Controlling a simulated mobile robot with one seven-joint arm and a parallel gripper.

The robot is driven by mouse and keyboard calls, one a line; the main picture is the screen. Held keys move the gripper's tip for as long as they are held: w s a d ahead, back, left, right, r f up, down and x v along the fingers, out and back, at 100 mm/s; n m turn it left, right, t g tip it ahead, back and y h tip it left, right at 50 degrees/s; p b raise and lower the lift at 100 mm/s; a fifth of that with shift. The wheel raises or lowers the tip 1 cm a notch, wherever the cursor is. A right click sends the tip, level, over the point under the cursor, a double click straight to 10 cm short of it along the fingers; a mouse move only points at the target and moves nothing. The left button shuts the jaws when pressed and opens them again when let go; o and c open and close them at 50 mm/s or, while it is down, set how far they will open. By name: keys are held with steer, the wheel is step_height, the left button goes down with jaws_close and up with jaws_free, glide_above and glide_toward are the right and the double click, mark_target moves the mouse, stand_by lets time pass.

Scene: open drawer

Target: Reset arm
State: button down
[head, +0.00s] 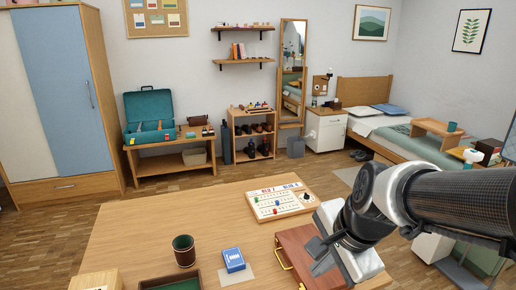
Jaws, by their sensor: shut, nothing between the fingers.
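My arm reaches in from the right edge of the head view, and my gripper (322,262) is over the right part of the wooden table (150,228). The gripper points down toward a reddish-brown case (296,250) with brass handles and covers part of it. The fingers look shut and hold nothing visible. I cannot tell whether they touch the case.
A white game board (281,201) with coloured pieces lies behind the case. A blue card box (233,260), a dark cup (184,250) and a green-lined tray (170,284) are to the left. The table's left middle is clear. A white bedside cabinet (326,133) stands beyond.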

steer(key=s+d+r+n+t+h, duration=0.1)
steer(key=s+d+r+n+h, duration=0.1)
steer(key=s+r+n, duration=0.8)
step_height(320, 180, up, 11)
steer(key=w+n+p, duration=0.2)
steer(key=n+p, duration=0.1)
steer(key=p, duration=1)
steer(key=shift+w+a+n+p, duration=0.2)
steer(key=shift+w+n+p, duration=0.1)
steer(key=shift+n, duration=0.1)
steer(key=shift+f, duration=0.15)
